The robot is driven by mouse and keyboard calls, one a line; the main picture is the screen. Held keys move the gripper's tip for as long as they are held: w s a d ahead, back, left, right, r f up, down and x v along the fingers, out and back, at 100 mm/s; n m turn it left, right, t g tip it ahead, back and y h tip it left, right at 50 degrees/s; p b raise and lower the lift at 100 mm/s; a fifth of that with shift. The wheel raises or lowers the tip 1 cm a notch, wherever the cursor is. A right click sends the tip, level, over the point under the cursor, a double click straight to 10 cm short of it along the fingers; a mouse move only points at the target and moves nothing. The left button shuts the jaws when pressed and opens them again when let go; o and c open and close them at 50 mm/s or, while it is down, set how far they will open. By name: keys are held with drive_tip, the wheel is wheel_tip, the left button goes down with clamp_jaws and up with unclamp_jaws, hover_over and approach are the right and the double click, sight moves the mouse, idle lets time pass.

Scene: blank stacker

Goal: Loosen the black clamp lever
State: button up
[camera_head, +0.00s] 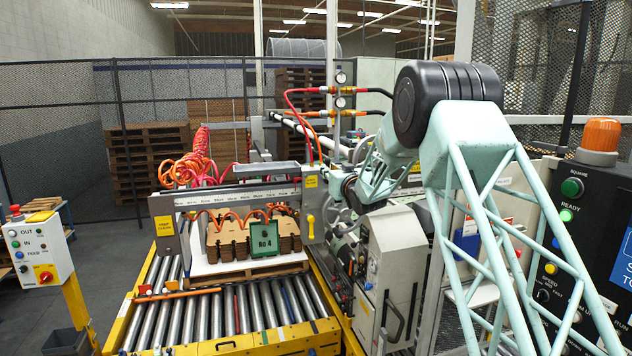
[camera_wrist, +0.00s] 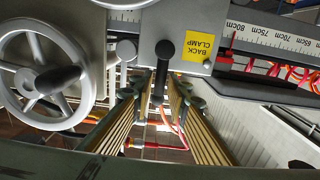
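The black clamp lever (camera_wrist: 164,52) shows in the wrist view, with a round dark head on a grey plate beside the yellow BACK CLAMP label (camera_wrist: 199,52). The label reads upside down. My gripper (camera_wrist: 159,90) is open, with one finger to the left of the lever's line and one to the right. Nothing is seen between the fingertips but the lever's dark shaft and the background; contact cannot be told. In the head view my mint arm reaches toward the machine, and the lever and fingertips cannot be made out there.
A grey handwheel (camera_wrist: 45,72) stands left of the lever, with a grey knob (camera_wrist: 126,50) between them. A ruler rail (camera_wrist: 270,40) runs right. In the head view, cardboard stacks (camera_head: 228,240) sit by a green No 4 plate (camera_head: 264,238) above rollers (camera_head: 220,314).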

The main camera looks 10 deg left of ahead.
drive_tip(key=a+n, duration=0.1)
drive_tip(key=n, duration=0.1)
drive_tip(key=a+n+p, duration=0.1)
drive_tip(key=n, duration=0.1)
drive_tip(key=a+f+n, duration=0.1)
drive_tip(key=n, duration=0.2)
drive_tip(key=shift+s+f, duration=0.1)
drive_tip(key=shift+s, duration=0.25)
idle(0.5)
drive_tip(key=shift+s+a+f+n+b, duration=0.1)
drive_tip(key=shift+a+f+n+b, duration=0.15)
drive_tip(key=shift+n+b, duration=0.9)
drive_tip(key=shift+s+a+f+n+b, duration=0.15)
drive_tip(key=shift+n+b, duration=0.3)
drive_tip(key=shift+b, duration=1.4)
drive_tip(key=shift+a+f+n+b, duration=0.3)
drive_tip(key=shift+n+b, duration=0.5)
drive_tip(key=shift+b, duration=0.7)
drive_tip(key=shift+s+a+f+n+b, duration=0.15)
drive_tip(key=shift+f+n+b, duration=0.4)
drive_tip(key=shift+n+b, duration=1.3)
drive_tip(key=shift+a+f+n+b, duration=0.15)
drive_tip(key=shift+f+n+b, duration=0.4)
drive_tip(key=shift+b, duration=2.5)
drive_tip(key=shift+s, duration=0.1)
drive_tip(key=b+v, duration=0.7)
drive_tip(key=v, duration=0.2)
drive_tip(key=shift+b, duration=0.3)
